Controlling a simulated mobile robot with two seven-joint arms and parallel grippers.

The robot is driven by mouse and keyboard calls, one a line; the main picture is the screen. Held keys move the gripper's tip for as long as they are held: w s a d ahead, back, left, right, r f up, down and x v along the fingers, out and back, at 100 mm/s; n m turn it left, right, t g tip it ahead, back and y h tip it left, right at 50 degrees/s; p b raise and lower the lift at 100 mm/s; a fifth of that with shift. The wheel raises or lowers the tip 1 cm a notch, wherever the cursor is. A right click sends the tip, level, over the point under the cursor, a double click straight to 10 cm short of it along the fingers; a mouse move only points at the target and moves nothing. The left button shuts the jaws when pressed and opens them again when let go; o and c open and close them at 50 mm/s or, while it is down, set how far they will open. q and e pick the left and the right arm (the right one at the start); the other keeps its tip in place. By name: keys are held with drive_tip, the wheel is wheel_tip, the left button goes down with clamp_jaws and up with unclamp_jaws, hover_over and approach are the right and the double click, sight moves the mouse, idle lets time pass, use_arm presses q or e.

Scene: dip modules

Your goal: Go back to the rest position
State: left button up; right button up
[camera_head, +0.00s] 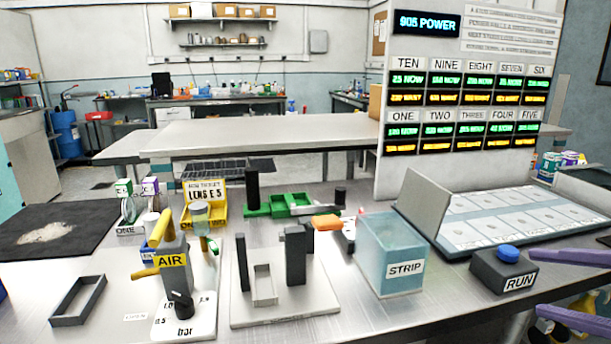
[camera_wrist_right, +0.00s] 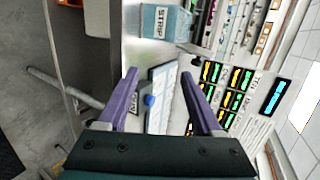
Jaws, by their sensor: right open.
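My right gripper (camera_head: 535,283) shows at the right edge of the head view as two purple fingers set well apart. It is open, with nothing between the fingers. In the right wrist view the same open gripper (camera_wrist_right: 160,75) points toward the bench. The black RUN box (camera_head: 503,276) with its blue button (camera_head: 508,253) lies just left of the fingertips in the head view, apart from them as far as I can tell. The blue button (camera_wrist_right: 150,101) also shows between the fingers in the wrist view. My left gripper is in neither view.
A clear blue STRIP bin (camera_head: 391,262), a tray panel (camera_head: 510,222) and a tall display board (camera_head: 460,80) stand near the right arm. An AIR post (camera_head: 174,258), a white fixture plate (camera_head: 285,310) and a dark mat (camera_head: 85,215) occupy the bench farther left.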

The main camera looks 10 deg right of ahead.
drive_tip(key=s+a+f+n+g+p, duration=0.1)
drive_tip(key=s+a+f+n+g, duration=0.4)
drive_tip(key=s+a+n, duration=0.45)
drive_tip(key=s+a+r+n+g+h+p, duration=0.25)
drive_tip(key=s+a+n, duration=0.25)
drive_tip(key=s+n, duration=0.25)
use_arm(q)
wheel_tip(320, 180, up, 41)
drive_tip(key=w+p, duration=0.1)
drive_tip(key=p, duration=3.6)
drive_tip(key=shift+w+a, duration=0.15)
use_arm(e)
wheel_tip(320, 180, up, 37)
drive_tip(key=n+g, duration=0.1)
drive_tip(key=shift+s+d+r, duration=0.2)
drive_tip(key=shift+s+d, duration=0.15)
drive_tip(key=shift+s, duration=0.1)
